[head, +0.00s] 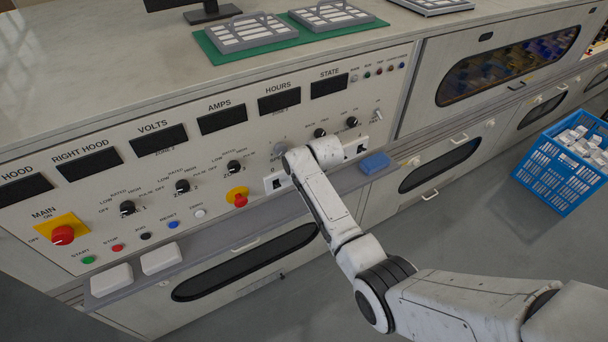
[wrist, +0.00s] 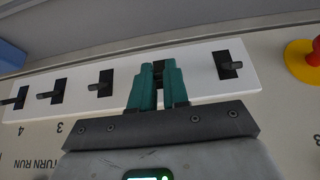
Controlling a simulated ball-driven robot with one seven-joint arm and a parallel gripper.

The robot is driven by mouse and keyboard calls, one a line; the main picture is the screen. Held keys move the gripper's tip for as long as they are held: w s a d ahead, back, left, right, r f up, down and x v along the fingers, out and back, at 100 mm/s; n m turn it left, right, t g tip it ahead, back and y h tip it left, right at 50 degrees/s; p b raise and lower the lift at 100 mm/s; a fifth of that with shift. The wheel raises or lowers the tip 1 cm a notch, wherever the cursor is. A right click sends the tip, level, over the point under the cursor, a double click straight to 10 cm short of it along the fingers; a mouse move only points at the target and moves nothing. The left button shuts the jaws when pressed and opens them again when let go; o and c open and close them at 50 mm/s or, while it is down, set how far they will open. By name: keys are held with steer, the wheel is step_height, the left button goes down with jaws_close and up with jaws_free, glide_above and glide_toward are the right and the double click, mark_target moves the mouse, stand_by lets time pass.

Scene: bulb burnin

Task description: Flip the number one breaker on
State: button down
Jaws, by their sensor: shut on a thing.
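A white breaker strip (wrist: 202,84) with a row of dark switches crosses the wrist view. The upside-down labels 4 and 3 show below its left part; other number labels are hidden by my gripper (wrist: 157,88). Its teal fingers are shut on a dark breaker switch (wrist: 158,68), second from the right. One switch (wrist: 228,65) stands to its right and several to its left, including the nearest left switch (wrist: 100,85). The held lever is mostly hidden, so I cannot tell its position. In the head view my arm covers the middle of the strip (head: 267,184).
A blue block (head: 375,163) lies on the ledge just right of my wrist. A red knob on a yellow plate (head: 239,199) is left of the strip. Other knobs and displays fill the panel. A blue crate (head: 555,165) stands on the floor at right.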

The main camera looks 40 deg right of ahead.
steer(key=c, duration=1.1)
jaws_free()
steer(key=shift+r, duration=0.1)
steer(key=v, duration=1)
steer(key=shift+s+r, duration=0.15)
steer(key=shift+r, duration=0.1)
steer(key=s+a+f+n+g, duration=0.1)
steer(key=s+a, duration=0.4)
steer(key=s, duration=0.5)
steer(key=s+a+f+g+y, duration=0.1)
steer(key=s+a+f+g, duration=0.1)
steer(key=s+a, duration=0.4)
steer(key=s+a+f+n+g, duration=0.1)
steer(key=s+a+f, duration=0.2)
steer(key=s, duration=1.1)
steer(key=shift+s+a+f+n+g, duration=0.1)
steer(key=shift+s+a+n+g, duration=0.1)
steer(key=shift+a, duration=0.4)
steer(key=shift+s+a+f+n+g, duration=0.1)
steer(key=shift+s+a, duration=0.05)
steer(key=shift+a, duration=0.45)
